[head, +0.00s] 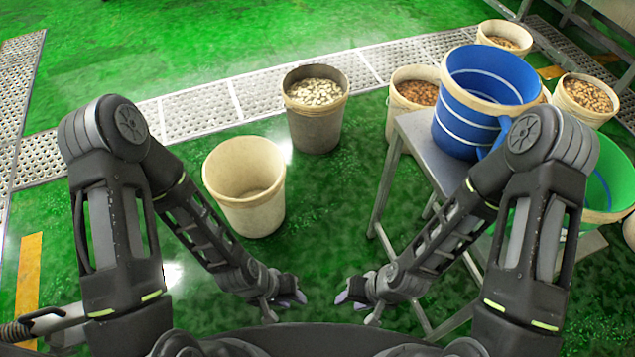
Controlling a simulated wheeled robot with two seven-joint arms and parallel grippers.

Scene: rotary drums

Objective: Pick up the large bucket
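A large blue bucket (490,84) with white bands and a cream rim stands on a grey metal table (424,140) at the right. It looks empty inside; my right arm covers part of its lower side. My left gripper (303,298) is low at the bottom middle, left of the table. My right gripper (342,299) is close by, facing it, with a small gap between them. Both are well below and left of the blue bucket and touch no bucket. Their fingers are too small to tell open from shut.
An empty cream bucket (246,218) and a grey-brown bucket with pale contents (316,132) stand on the green floor. More filled buckets (412,72) (588,98) stand behind the table. A green bucket (606,190) is at the right edge. Floor at left is clear.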

